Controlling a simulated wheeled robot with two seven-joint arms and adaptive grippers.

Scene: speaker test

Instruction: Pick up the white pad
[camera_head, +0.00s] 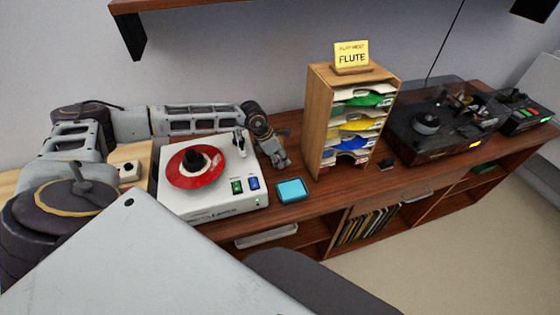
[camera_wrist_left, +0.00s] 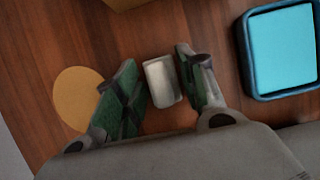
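The white pad (camera_wrist_left: 160,80) shows in the left wrist view as a small pale block on the brown wooden top. It lies between the two fingers of my left gripper (camera_wrist_left: 157,68). The fingers are apart, with a gap between the pad and the left finger; the right finger is very near the pad, and I cannot tell if it touches. In the head view my left gripper (camera_head: 282,158) points down at the cabinet top, between the white turntable and the wooden rack; the pad cannot be made out there. My right gripper is not in view.
A blue-rimmed tray with a cyan inside (camera_head: 291,190) lies close by, also in the wrist view (camera_wrist_left: 240,58). A white turntable (camera_head: 215,205) with a red disc stands left. A wooden rack (camera_head: 318,110) stands right, with a dark turntable (camera_head: 415,150) beyond. A tan disc (camera_wrist_left: 78,97) lies left.

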